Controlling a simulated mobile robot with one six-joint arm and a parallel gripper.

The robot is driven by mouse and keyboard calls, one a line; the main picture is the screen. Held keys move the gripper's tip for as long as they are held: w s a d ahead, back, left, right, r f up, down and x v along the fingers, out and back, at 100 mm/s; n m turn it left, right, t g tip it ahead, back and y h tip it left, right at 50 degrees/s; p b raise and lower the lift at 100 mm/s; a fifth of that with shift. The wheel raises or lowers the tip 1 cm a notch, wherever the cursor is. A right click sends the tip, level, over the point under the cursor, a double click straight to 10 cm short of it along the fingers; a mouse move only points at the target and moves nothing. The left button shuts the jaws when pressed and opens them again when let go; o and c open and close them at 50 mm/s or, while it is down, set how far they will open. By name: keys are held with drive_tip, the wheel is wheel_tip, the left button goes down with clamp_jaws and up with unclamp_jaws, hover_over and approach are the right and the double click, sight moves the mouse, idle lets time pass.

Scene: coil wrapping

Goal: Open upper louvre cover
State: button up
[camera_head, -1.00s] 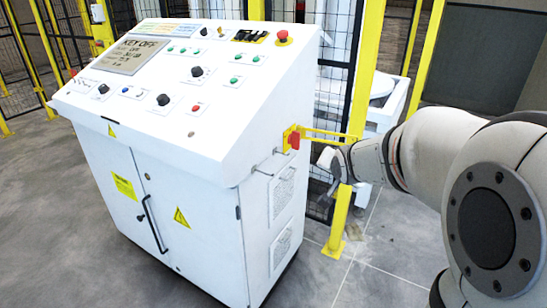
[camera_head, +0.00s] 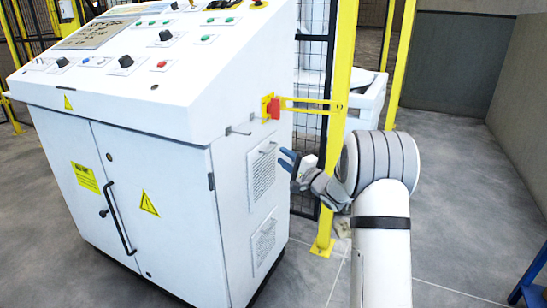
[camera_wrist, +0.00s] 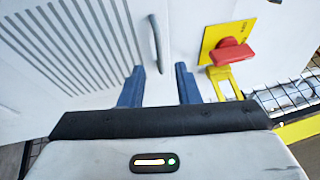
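The upper louvre cover (camera_head: 262,175) is a white slatted panel on the right side of the white control cabinet. It looks flush with the cabinet wall. Its slats (camera_wrist: 72,45) fill the upper left of the wrist view. A thin grey handle (camera_wrist: 155,45) stands near the cover's edge, and it also shows at the cover's top in the head view (camera_head: 267,148). My gripper (camera_head: 287,160) is just right of the cover. In the wrist view my gripper (camera_wrist: 159,80) has its two blue fingers apart, with nothing between them. The handle lies ahead, roughly between the fingertips.
A red switch on a yellow plate (camera_head: 270,107) sits above the cover, close to my right finger in the wrist view (camera_wrist: 232,52). A yellow bar (camera_head: 310,105) runs from it to a yellow fence post (camera_head: 333,150). A lower louvre cover (camera_head: 263,243) is below.

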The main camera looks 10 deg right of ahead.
drive_tip(key=b+x, duration=0.1)
drive_tip(key=x, duration=0.4)
drive_tip(key=shift+w+a, duration=0.1)
clamp_jaws()
drive_tip(key=shift+f, duration=0.1)
idle(0.3)
